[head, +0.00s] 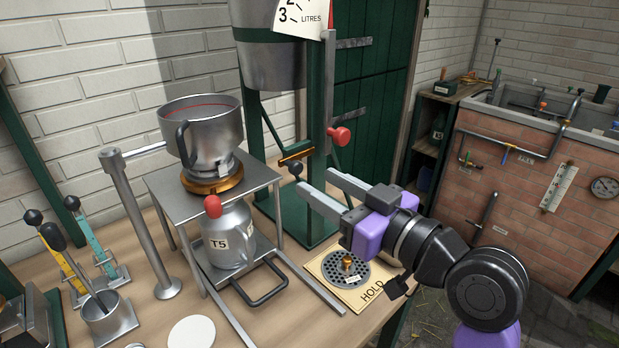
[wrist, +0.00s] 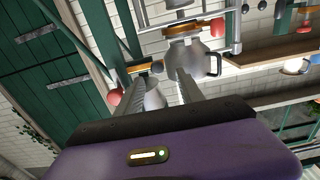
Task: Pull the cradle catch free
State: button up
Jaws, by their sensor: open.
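A brass-orange bar with a dark ball knob, which looks like the cradle catch (head: 297,154), sits on the green stand (head: 321,210) below the big grey pail (head: 286,65). My gripper (head: 318,180) is open and empty, its two grey fingers pointing at the stand. In the head view the knob appears close to the left fingertip; I cannot tell the gap in depth. In the upside-down wrist view, the orange bar (wrist: 146,69) appears near the tips of my gripper (wrist: 161,80).
A red-knobbed lever (head: 340,136) stands on the post right of the bar. A metal stand (head: 160,184) at left carries a handled pot (head: 203,130), with the T5 can (head: 230,240) beneath. A drain plate marked HOLD (head: 372,291) lies under my gripper. Open floor lies at right.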

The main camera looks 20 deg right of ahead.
jog(key=shift+v, duration=1.25)
jog(key=d+r+m+t+h, duration=0.3)
jog(key=d, duration=0.1)
jog(key=s+d+f+m+h, duration=0.1)
jog(key=s+f+m+h, duration=0.1)
jog(key=s+f+h, duration=0.35)
jog(key=s+a+f+g+y, duration=0.1)
jog(key=s+a+f, duration=0.1)
jog(key=s+f, duration=0.4)
jog(key=s+a+f+n+g+y+p, duration=0.1)
jog(key=s+f, duration=0.5)
jog(key=s, duration=0.6)
jog(key=s+a+f+g+y+p, duration=0.1)
jog(key=s+a+f+g, duration=0.2)
jog(key=s+f, duration=0.3)
jog(key=s, duration=0.3)
jog(key=shift+s+f, duration=0.3)
jog(key=shift+f, duration=0.1)
